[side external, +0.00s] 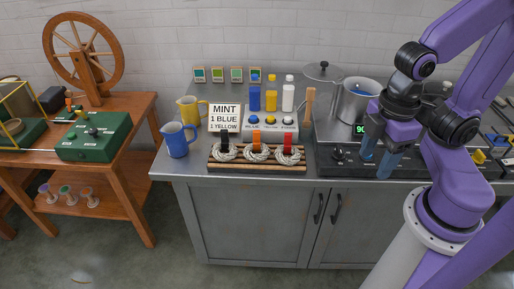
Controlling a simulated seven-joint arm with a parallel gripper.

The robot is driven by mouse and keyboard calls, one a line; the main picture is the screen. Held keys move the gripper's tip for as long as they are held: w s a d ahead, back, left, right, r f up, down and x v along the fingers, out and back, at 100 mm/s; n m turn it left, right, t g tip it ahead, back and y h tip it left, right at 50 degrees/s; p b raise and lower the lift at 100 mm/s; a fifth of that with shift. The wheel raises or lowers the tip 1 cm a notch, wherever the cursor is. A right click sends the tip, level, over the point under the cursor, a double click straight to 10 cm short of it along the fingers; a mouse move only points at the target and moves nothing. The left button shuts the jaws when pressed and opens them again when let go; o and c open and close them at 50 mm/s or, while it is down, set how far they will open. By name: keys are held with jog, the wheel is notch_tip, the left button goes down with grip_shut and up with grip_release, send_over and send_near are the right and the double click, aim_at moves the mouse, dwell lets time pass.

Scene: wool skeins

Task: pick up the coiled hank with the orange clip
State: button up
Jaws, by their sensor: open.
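Several coiled cream hanks lie in a row on a slatted wooden rack at the front edge of the counter. The middle coiled hank (258,156) carries an orange clip (256,140). The hank on the left (226,155) has a black clip (224,141), and the one on the right (288,158) has a red clip (288,141). The rack (256,167) sits under them. My gripper (375,167) is open and empty, right of the rack, over the front of the dark hotplate. It is apart from all the hanks.
A blue jug (178,141) and yellow jug (188,108) stand left of the rack. Behind it are a sign reading MINT 1 BLUE 1 YELLOW (226,116), a button panel (270,126) and bottles (271,95). A steel pot (354,103) stands on the hotplate (335,160).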

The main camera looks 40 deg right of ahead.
jog(key=shift+c, duration=0.2)
dwell(0.4)
jog(key=n+t+h, duration=0.9)
jog(key=n+t, duration=0.1)
jog(key=n, duration=0.5)
send_near(256, 135)
jog(key=x, duration=1.1)
jog(key=shift+s, duration=0.1)
grip_shut()
jog(key=shift+r, duration=0.1)
